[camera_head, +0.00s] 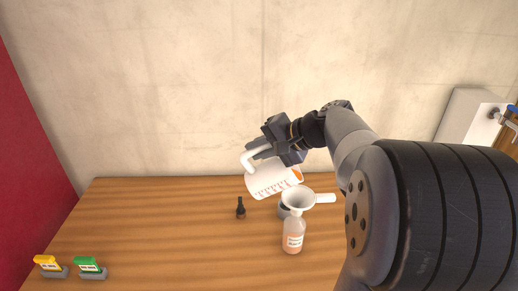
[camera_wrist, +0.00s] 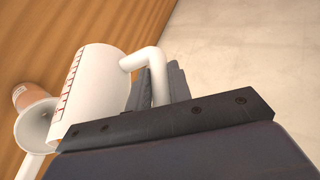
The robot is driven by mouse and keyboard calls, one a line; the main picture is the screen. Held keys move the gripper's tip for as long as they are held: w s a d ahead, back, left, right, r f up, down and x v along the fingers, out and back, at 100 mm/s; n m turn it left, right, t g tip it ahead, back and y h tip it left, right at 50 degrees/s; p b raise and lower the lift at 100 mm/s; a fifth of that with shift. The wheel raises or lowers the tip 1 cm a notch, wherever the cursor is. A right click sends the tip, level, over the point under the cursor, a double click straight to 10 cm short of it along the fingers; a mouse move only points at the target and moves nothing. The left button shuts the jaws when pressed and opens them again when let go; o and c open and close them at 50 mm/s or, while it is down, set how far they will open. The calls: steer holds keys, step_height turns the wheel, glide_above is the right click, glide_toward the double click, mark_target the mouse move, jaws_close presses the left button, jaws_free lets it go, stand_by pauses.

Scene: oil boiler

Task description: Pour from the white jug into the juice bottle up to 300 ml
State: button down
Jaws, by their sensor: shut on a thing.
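The white jug (camera_head: 268,179) has red measuring marks and is tilted to the right above the table. My gripper (camera_head: 265,147) is shut on its handle, which also shows in the wrist view (camera_wrist: 143,58). Orange liquid (camera_head: 297,172) shows at the jug's mouth. The juice bottle (camera_head: 293,236) stands upright on the table, with orange liquid inside and a white label. In the wrist view the jug (camera_wrist: 92,90) partly overlaps the funnel (camera_wrist: 35,120). No stream of liquid can be made out.
A small dark bottle (camera_head: 241,208) stands left of the juice bottle. A dark round object (camera_head: 284,210) is partly hidden behind the funnel. Yellow (camera_head: 47,263) and green (camera_head: 88,265) items sit at the front left. The table's left middle is clear, with a wall behind.

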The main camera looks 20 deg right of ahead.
steer(key=shift+s+d+t+y+b, duration=0.25)
steer(key=shift+d+y+b, duration=0.35)
steer(key=shift+b, duration=0.4)
stand_by(2.3)
steer(key=shift+r, duration=0.2)
steer(key=shift+d+f+y+b, duration=0.25)
steer(key=shift+y+b, duration=0.05)
steer(key=shift+b, duration=0.15)
stand_by(2.0)
steer(key=shift+s+d+m+t+b, duration=0.1)
steer(key=shift+d+m+t+b, duration=0.05)
steer(key=shift+m+t+b, duration=0.2)
stand_by(1.7)
